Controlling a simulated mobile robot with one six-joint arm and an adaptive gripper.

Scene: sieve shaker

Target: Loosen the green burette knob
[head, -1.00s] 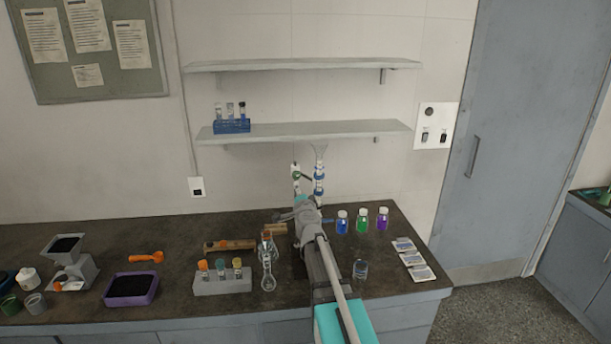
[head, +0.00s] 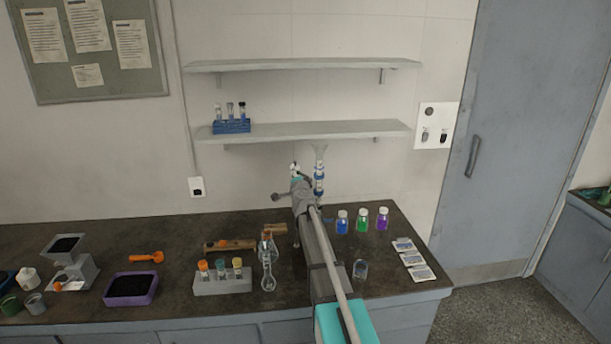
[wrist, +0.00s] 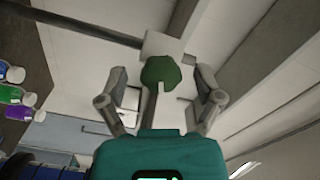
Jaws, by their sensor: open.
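The green knob (wrist: 160,71) shows in the wrist view in front of a pale block. My gripper (wrist: 162,80) is open, with one finger to the left and one to the right of the knob. I see gaps between the fingers and the knob. In the head view my gripper (head: 297,178) is at the burette stand by the wall, and my arm hides the knob there. The burette (head: 319,178), clear with blue parts, stands upright just right of my gripper.
Bottles with blue (head: 342,221), green (head: 361,219) and purple (head: 383,217) contents stand right of my arm. A glass flask (head: 268,270) and a vial rack (head: 222,284) stand left of it. A shelf (head: 310,131) hangs on the wall above.

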